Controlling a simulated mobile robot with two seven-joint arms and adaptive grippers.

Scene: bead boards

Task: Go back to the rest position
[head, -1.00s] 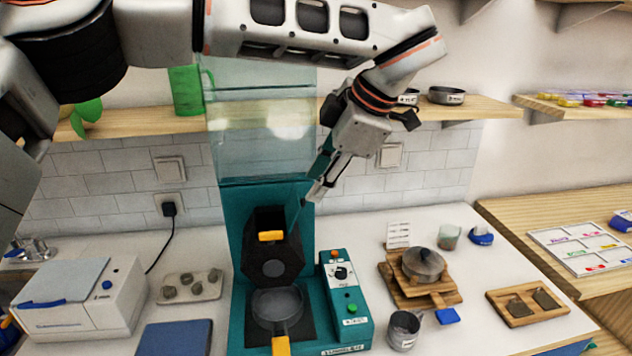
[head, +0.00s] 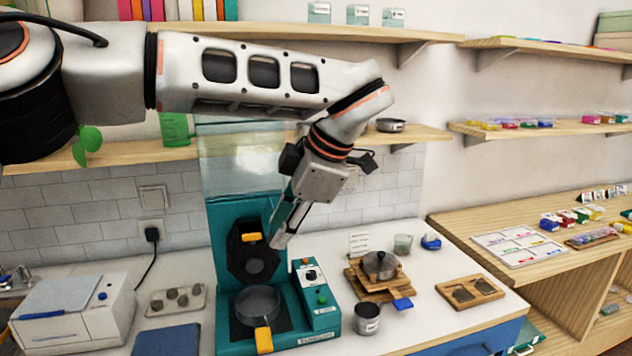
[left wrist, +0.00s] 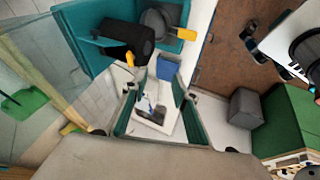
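My left gripper (head: 278,232) hangs in front of the teal machine (head: 222,228) in the head view, its fingers pointing down. In the left wrist view my left gripper (left wrist: 153,100) has its two teal fingers spread apart with nothing between them. The machine's black hinged part (head: 251,258) with a yellow handle stands raised behind a grey round pan (head: 258,303), which also has a yellow handle. The pan also shows in the left wrist view (left wrist: 158,20). The gripper appears apart from the machine. My right gripper is in neither view.
Right of the machine are a metal cup (head: 367,320), a lidded pot (head: 380,264) on wooden boards and a wooden tray (head: 470,291). A white box (head: 70,310) stands left. A wooden shelf (head: 135,152) and clear panel (head: 240,160) are close behind the arm.

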